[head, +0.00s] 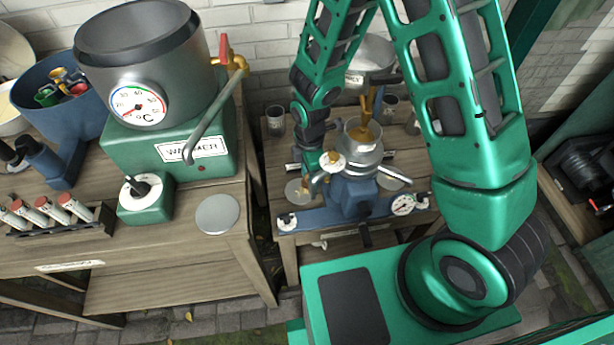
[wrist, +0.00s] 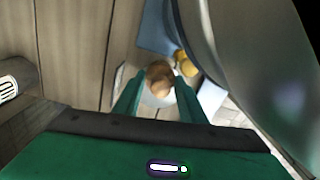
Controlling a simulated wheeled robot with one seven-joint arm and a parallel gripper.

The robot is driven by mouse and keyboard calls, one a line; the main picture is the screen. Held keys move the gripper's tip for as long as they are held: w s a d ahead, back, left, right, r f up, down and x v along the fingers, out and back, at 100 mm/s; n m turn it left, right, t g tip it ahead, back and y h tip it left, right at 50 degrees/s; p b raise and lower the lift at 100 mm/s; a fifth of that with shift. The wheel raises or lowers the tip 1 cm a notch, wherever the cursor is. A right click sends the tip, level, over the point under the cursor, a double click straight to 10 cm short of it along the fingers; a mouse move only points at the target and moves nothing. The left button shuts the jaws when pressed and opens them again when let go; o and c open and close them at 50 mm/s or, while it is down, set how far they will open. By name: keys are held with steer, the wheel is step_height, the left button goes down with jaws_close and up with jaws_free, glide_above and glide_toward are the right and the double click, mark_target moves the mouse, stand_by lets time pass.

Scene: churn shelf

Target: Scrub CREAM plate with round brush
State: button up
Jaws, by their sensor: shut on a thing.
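My gripper (wrist: 160,98) is shut on a brown, rounded wooden piece, which looks like the handle of the round brush (wrist: 159,74). A pale round surface (wrist: 152,99) shows under and around it, probably a plate; I cannot tell whether the brush touches it. In the head view a pale round plate (head: 296,191) lies at the left of the blue machine (head: 352,196), just below my gripper (head: 306,180). I cannot read which plate is CREAM. The brush is not clear in the head view.
The machine's silver bowl and spouts (head: 360,150) stand close to the right of my gripper. A warmer with a big pot (head: 150,75) and a pipe stands on the left bench. Metal cups (head: 275,118) stand behind.

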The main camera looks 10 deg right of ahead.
steer(key=shift+s+a, duration=0.25)
steer(key=shift+a, duration=0.2)
steer(key=shift+s+a, duration=0.2)
steer(key=shift+a, duration=0.25)
steer(key=shift+w+a+f, duration=0.1)
steer(key=shift+a, duration=1.05)
steer(key=shift+w+a+f, duration=0.1)
steer(key=shift+a, duration=1)
steer(key=shift+r, duration=0.1)
steer(key=shift+r, duration=2.95)
steer(key=shift+w+r, duration=0.1)
step_height(320, 180, up, 3)
steer(key=shift+f, duration=0.1)
